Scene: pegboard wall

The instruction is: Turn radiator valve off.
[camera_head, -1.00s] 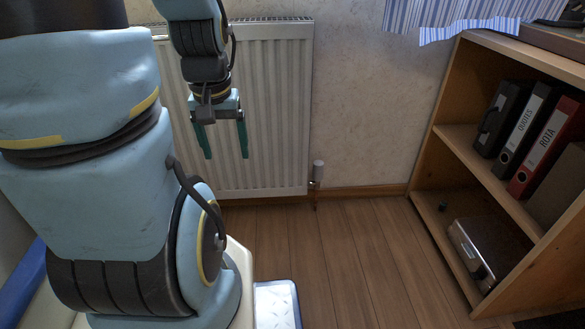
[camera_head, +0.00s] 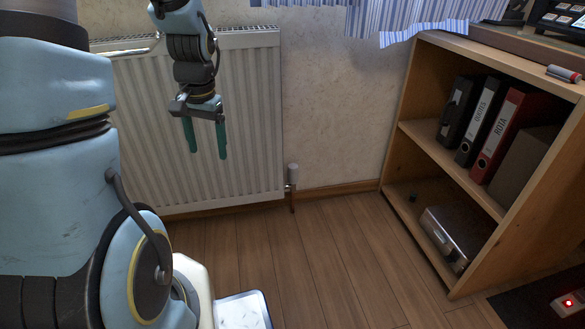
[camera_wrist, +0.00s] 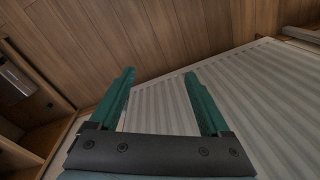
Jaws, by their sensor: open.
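The radiator valve (camera_head: 293,175) is a small pale upright cylinder at the lower right corner of the white radiator (camera_head: 235,130), just above the floor. My gripper (camera_head: 208,155) hangs in front of the radiator, up and to the left of the valve and apart from it. Its two green fingers point down, open, with nothing between them. In the wrist view the open fingers (camera_wrist: 158,80) show against the radiator (camera_wrist: 250,85) and the wooden floor. I cannot make out the valve in the wrist view.
A wooden shelf unit (camera_head: 395,145) with binders (camera_head: 488,120) and a metal box (camera_head: 455,235) stands at the right. A striped curtain (camera_head: 400,18) hangs above. The floor (camera_head: 310,240) between radiator and shelf is clear. A red-lit socket (camera_head: 568,303) lies at the lower right.

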